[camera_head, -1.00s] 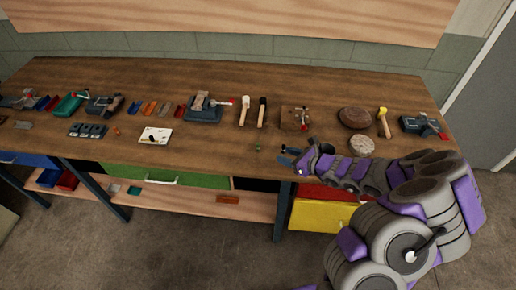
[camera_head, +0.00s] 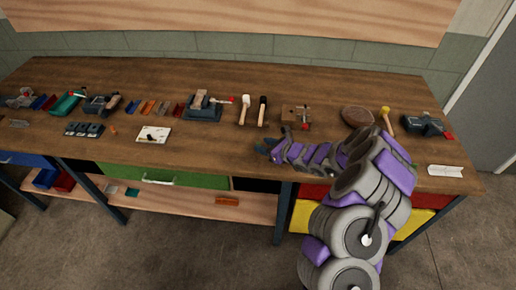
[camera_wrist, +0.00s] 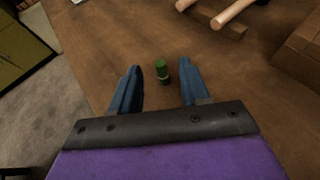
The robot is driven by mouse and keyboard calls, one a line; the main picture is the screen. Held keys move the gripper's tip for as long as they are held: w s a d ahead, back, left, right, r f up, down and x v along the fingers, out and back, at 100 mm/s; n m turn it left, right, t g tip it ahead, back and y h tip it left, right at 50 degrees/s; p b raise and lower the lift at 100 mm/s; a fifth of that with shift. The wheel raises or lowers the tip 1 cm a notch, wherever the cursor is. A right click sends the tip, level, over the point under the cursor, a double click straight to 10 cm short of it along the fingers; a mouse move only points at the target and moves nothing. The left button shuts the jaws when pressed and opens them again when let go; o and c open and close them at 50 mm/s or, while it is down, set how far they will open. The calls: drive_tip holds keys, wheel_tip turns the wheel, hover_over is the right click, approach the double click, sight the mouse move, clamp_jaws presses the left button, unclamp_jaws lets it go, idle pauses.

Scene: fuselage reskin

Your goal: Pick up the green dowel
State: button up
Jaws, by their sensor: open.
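The green dowel (camera_wrist: 162,71) is a short green cylinder with a lighter band. It stands on the brown workbench in the wrist view, near the bench's front edge. My gripper (camera_wrist: 159,78) is open, with its two blue fingers on either side of the view and the dowel between and slightly beyond their tips. I cannot tell from this view how high the fingers are above the bench. In the head view my gripper (camera_head: 264,148) is low over the bench's front part, and the dowel is hidden there.
A white card (camera_head: 154,135) lies to the left. The bench's front edge and drawers are close below my arm.

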drive_tip(key=shift+x, duration=1.2)
drive_tip(key=shift+d, duration=0.1)
drive_tip(key=shift+c, duration=0.4)
clamp_jaws()
